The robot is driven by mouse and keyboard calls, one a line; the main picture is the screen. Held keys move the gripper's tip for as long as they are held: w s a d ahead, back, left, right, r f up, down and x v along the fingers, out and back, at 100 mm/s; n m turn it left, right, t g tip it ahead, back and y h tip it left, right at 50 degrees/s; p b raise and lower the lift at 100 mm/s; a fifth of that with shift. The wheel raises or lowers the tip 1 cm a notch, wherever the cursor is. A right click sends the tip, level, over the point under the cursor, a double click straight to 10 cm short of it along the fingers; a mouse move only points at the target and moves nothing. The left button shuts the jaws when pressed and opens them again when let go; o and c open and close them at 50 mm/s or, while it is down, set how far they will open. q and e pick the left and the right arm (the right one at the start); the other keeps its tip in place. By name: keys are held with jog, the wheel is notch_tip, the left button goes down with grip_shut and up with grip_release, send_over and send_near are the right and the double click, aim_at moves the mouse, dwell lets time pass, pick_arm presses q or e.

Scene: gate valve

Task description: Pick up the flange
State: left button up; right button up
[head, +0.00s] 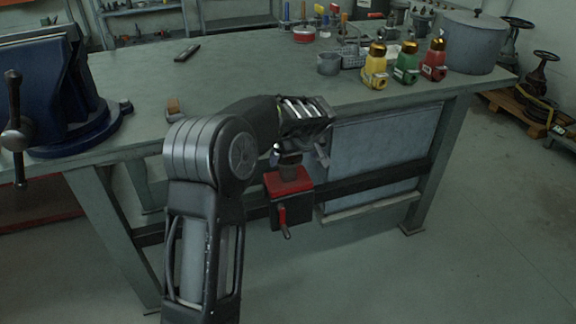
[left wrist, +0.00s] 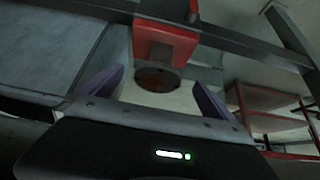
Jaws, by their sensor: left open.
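A small round dark brown piece (head: 289,162), which looks like the flange, sits on top of a red block (head: 290,181) with a red handle, in front of the workbench. My left gripper (head: 299,156) is open just above it and partly covers it in the head view. In the left wrist view the round end of the flange (left wrist: 157,80) shows between the two open fingers of my left gripper (left wrist: 156,92), with the red block (left wrist: 166,42) beyond it. I cannot tell whether the fingers touch it. My right gripper is not in view.
The workbench (head: 232,75) carries a blue vise (head: 50,90) at left. Yellow, green and red valves (head: 406,66) stand by a large grey pot (head: 473,42) at right. A crossbar (head: 370,184) runs under the bench. The floor in front is clear.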

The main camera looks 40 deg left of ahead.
aim_at(289, 158)
pick_arm(q)
jog(key=shift+w+a, duration=0.2)
jog(key=shift+a, duration=0.05)
jog(key=shift+w+a, duration=0.15)
jog(key=shift+a, duration=0.15)
jog(key=b+x, duration=0.1)
jog(key=x, duration=0.4)
jog(key=shift+a, duration=0.1)
jog(key=shift+c, duration=0.6)
jog(key=c, duration=1.8)
jog(key=shift+w+r, duration=0.1)
jog(key=shift+r, duration=0.05)
jog(key=shift+c, duration=0.5)
